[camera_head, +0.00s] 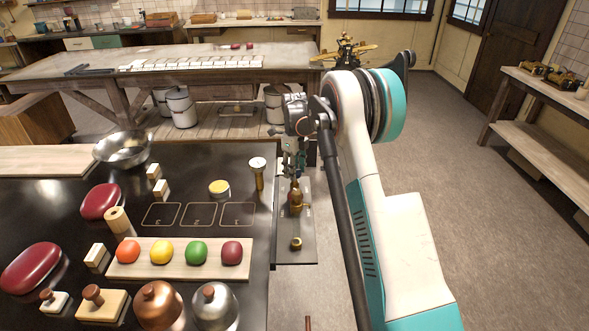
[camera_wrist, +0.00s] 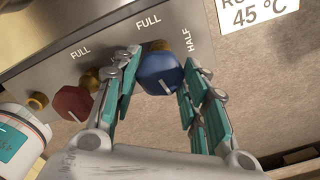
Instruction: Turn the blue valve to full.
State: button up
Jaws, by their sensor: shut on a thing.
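The blue valve (camera_wrist: 160,73) is a faceted knob on a grey metal panel (camera_wrist: 110,42) in the wrist view. The word FULL is printed above it and HALF to its upper right. A short pale mark shows on the knob's lower face; I cannot tell exactly which label it lines up with. My gripper (camera_wrist: 161,66) has one finger on each side of the knob and is shut on it. In the head view my gripper (camera_head: 293,168) points down at the panel beside the black table, and the blue valve is hidden there.
A red valve (camera_wrist: 72,103) with its own FULL label sits left of the blue one. A white sign (camera_wrist: 262,12) reads 45 °C. A brass fitting (camera_head: 296,196) and a gauge (camera_head: 257,165) stand near my gripper. Open floor (camera_head: 440,170) lies to the right.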

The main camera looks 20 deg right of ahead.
jog(key=n, duration=1.2)
jog(key=shift+n, duration=0.3)
jog(key=n, duration=0.4)
jog(key=shift+n, duration=0.3)
jog(key=n, duration=0.4)
jog(key=shift+n, duration=0.3)
jog(key=n, duration=0.3)
jog(key=shift+n, duration=0.3)
jog(key=n, duration=0.4)
jog(key=shift+n, duration=2.1)
